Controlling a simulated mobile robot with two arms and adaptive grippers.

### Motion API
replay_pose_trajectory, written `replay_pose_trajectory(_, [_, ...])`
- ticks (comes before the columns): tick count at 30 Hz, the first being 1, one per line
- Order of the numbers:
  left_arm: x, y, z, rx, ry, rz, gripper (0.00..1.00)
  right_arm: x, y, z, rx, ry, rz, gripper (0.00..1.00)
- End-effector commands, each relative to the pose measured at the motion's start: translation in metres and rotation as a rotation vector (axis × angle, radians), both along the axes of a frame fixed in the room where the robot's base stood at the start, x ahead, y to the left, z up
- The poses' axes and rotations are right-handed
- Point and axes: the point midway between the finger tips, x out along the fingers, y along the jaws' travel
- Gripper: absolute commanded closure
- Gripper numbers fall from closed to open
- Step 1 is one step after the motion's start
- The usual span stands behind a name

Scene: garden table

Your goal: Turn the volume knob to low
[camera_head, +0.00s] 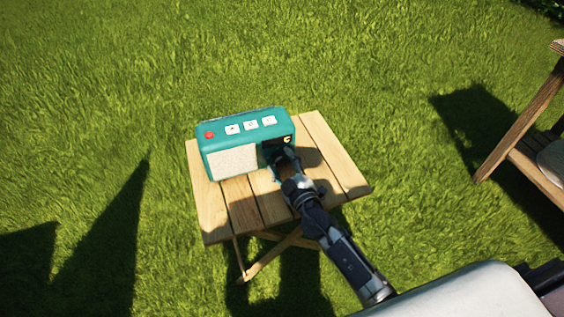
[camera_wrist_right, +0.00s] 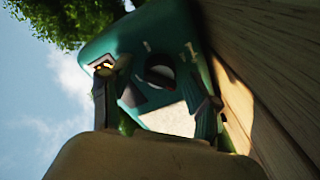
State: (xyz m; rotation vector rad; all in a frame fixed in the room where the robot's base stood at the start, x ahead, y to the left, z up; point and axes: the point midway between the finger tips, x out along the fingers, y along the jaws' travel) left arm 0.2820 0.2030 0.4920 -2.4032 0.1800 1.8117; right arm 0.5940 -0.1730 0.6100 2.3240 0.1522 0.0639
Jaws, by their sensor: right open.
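A teal radio (camera_head: 222,146) stands on a small wooden table, with a pale speaker grille (camera_head: 232,161) on its front. The right end of its front is dark with a yellow mark (camera_head: 287,139). My right gripper (camera_head: 281,160) is open in front of that end and hides part of it. In the right wrist view the radio (camera_wrist_right: 120,40) appears tilted. A round knob-like part (camera_wrist_right: 160,75) shows between the spread fingers of my right gripper (camera_wrist_right: 157,88). I cannot tell whether they touch it, nor read its setting. My left gripper is not in view.
The slatted table (camera_head: 330,160) has bare wood right of the radio and in front of it. The radio's top has a red button (camera_head: 209,135) and white buttons (camera_head: 250,125). Other wooden furniture (camera_head: 520,125) stands on the grass at the far right.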

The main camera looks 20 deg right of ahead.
Motion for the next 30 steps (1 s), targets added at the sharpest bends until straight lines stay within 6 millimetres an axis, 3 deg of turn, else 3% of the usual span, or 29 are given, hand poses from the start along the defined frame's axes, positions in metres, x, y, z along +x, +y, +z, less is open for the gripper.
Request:
replay_pose_trajectory(8, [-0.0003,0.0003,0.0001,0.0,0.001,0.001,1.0,0.0011,0.0,0.0004,-0.001,-0.001,-0.001,0.41])
replay_pose_trajectory(18, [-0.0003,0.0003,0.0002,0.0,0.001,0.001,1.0,0.0009,-0.0002,0.0004,-0.001,-0.001,-0.001,0.97])
replay_pose_trajectory(30, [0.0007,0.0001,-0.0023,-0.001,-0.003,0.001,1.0,0.0009,-0.0001,0.0018,-0.078,-0.005,0.0,0.98])
